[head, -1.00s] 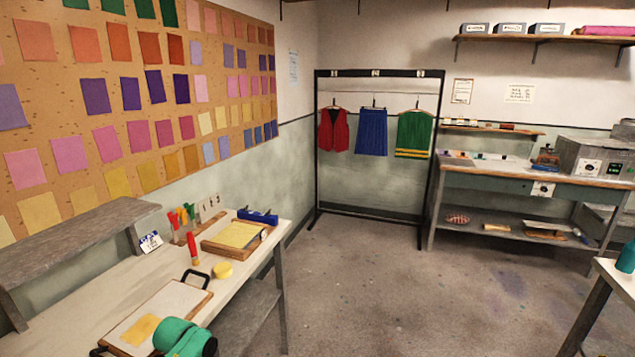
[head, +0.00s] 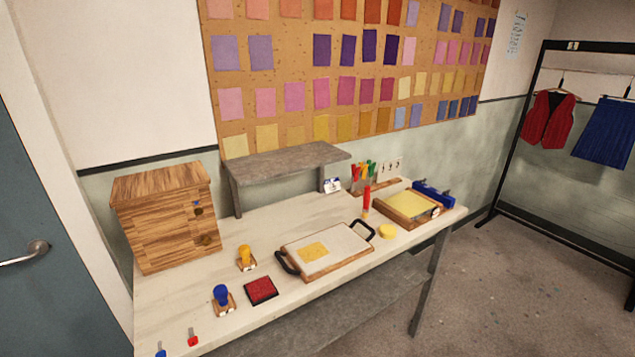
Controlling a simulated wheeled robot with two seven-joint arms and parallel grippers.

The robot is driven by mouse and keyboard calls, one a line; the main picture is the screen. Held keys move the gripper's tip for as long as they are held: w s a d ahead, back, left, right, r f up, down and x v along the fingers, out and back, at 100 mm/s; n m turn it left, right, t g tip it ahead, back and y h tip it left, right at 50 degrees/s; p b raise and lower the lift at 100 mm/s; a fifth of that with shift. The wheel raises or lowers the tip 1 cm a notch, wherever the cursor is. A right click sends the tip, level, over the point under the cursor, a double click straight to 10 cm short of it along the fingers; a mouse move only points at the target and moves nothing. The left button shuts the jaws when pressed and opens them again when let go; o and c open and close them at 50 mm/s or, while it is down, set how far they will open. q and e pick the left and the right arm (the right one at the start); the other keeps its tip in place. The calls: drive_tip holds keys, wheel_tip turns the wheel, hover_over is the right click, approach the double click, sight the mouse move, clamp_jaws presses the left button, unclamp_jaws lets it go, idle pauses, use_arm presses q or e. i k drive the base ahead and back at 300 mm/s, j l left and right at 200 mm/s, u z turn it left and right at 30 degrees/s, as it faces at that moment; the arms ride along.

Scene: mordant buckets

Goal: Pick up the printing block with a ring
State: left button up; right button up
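Two handled blocks stand on the near left part of the table. One block has a yellow handle (head: 245,256) on a small brown base. The other has a blue handle (head: 221,295) on a similar base, nearer the front edge. Each base bears a small pale label, too small to read, so I cannot tell which block has a ring. A dark-framed red pad (head: 261,290) lies right of the blue-handled block. Neither of my grippers shows in the head view.
The pale table (head: 170,300) runs along the wall. A wooden drawer box (head: 165,220) stands at its left, a grey riser (head: 285,160) behind. A board with black handles (head: 335,245) lies mid-table. Small red (head: 193,337) and blue (head: 160,350) items are near the front edge.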

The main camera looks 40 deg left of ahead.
sight(247, 261)
drive_tip(key=u, duration=1.75)
